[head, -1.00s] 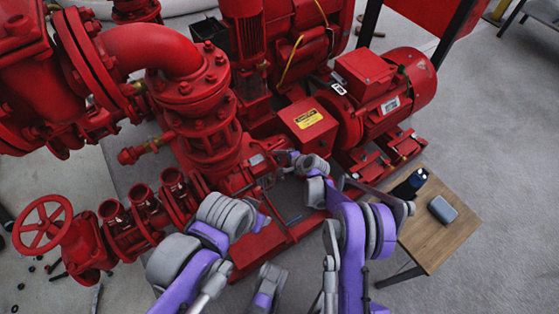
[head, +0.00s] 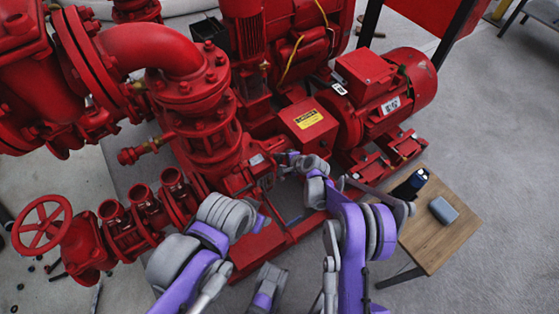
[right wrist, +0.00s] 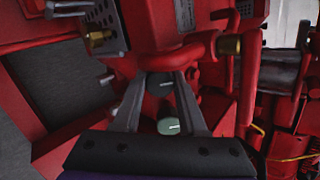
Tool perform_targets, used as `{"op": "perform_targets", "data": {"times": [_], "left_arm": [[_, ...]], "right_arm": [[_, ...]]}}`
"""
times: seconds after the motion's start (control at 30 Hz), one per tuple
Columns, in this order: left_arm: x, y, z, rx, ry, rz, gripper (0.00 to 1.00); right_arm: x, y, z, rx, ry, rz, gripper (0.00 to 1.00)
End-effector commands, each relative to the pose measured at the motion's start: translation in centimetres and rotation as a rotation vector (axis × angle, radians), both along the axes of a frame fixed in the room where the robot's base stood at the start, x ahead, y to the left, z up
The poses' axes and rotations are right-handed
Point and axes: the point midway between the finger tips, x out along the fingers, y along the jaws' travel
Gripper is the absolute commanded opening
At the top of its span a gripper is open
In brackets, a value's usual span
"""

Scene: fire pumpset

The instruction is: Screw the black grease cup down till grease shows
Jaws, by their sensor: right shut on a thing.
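In the right wrist view, my right gripper (right wrist: 163,78) has its two grey fingers on either side of a small dark round piece, which looks like the black grease cup (right wrist: 160,84). The fingers are shut on it, close to the red pump body. A pale green round thing (right wrist: 168,126) shows between the fingers, nearer the palm; I cannot tell what it is. In the head view, my right gripper (head: 286,160) reaches in beside the pump's bearing area, where the cup is too small to make out. My left arm is at lower centre; its jaws cannot be made out. No grease can be made out.
The red motor (head: 385,85) and a red box with a yellow label (head: 308,119) stand behind the right gripper. Red pipework with a handwheel (head: 42,226) is on the left. A wooden table (head: 440,240) with a dark bottle (head: 409,184) and a grey case (head: 442,210) is at right.

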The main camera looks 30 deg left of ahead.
Motion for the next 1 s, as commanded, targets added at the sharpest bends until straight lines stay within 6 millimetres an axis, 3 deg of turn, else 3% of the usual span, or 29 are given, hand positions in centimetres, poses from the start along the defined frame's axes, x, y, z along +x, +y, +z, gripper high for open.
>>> {"op": "perform_targets", "data": {"times": [0.5, 1.0], "left_arm": [[0.4, 0.0, -3.5, 0.0, 0.011, 0.0, 0.53], [0.6, 0.0, -4.9, 0.0, 0.015, 0.0, 0.53]], "right_arm": [[0.0, 0.0, -0.3, 0.126, 0.216, -0.248, 0.0], [-0.1, 0.0, -0.1, 0.24, 0.41, -0.473, 0.0]]}}
